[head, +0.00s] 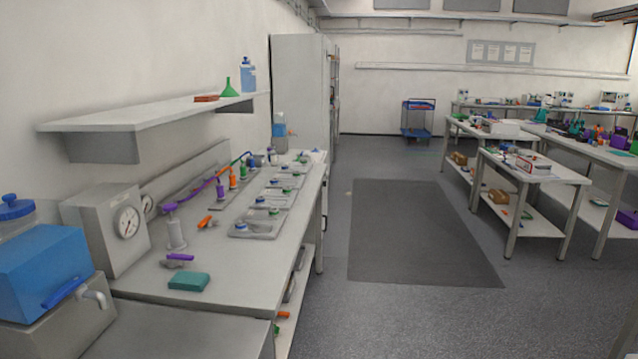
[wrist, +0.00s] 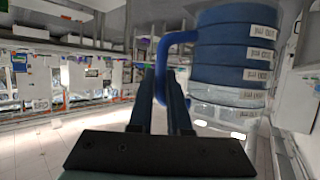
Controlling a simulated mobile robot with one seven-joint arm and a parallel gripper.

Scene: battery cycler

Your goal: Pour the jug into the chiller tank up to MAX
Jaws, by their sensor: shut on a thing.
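In the wrist view, my gripper (wrist: 160,78) is shut on the handle of a large jug (wrist: 235,48). The jug stands to the right of the fingers. In the head view, a blue box (head: 45,270) on a grey base with a curved spout stands at the left edge. It may be the chiller tank, but I cannot tell. No MAX mark can be made out. My gripper and the held jug do not show in the head view.
A grey gauge box (head: 108,228) stands behind the blue box on the long bench. Several trays (head: 262,222), coloured clamps and a teal block (head: 189,281) lie on that bench. A shelf (head: 150,112) juts out above it. The floor around the dark mat (head: 420,230) is clear.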

